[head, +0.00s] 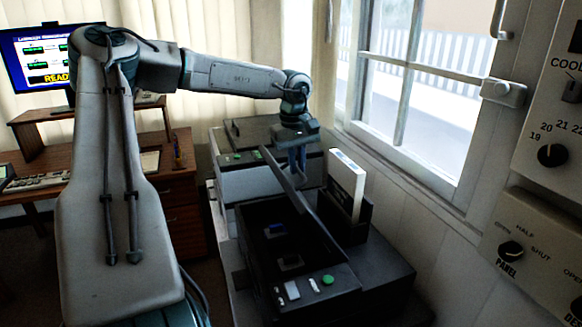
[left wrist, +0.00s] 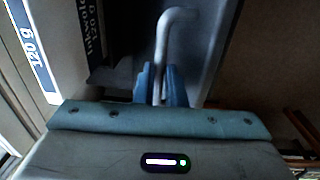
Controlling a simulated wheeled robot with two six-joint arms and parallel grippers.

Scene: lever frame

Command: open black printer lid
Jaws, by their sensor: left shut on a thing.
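The black printer (head: 262,240) stands in the middle of the head view. Its lid (head: 300,200) is raised and tilted steeply on the right side, and the dark inside of the printer shows. My left gripper (head: 297,158) is at the upper edge of the raised lid. In the left wrist view my left gripper (left wrist: 161,88) has its blue fingers on both sides of a grey bent handle (left wrist: 178,16) and is shut on it. The part of the handle between the fingers is partly hidden. My right gripper shows in neither view.
A black holder with a white pack (head: 346,180) stands close to the right of the lid. A second machine (head: 235,180) with a green button stands behind the printer. A window wall is at right, with control panels (head: 545,150). A wooden desk is at left.

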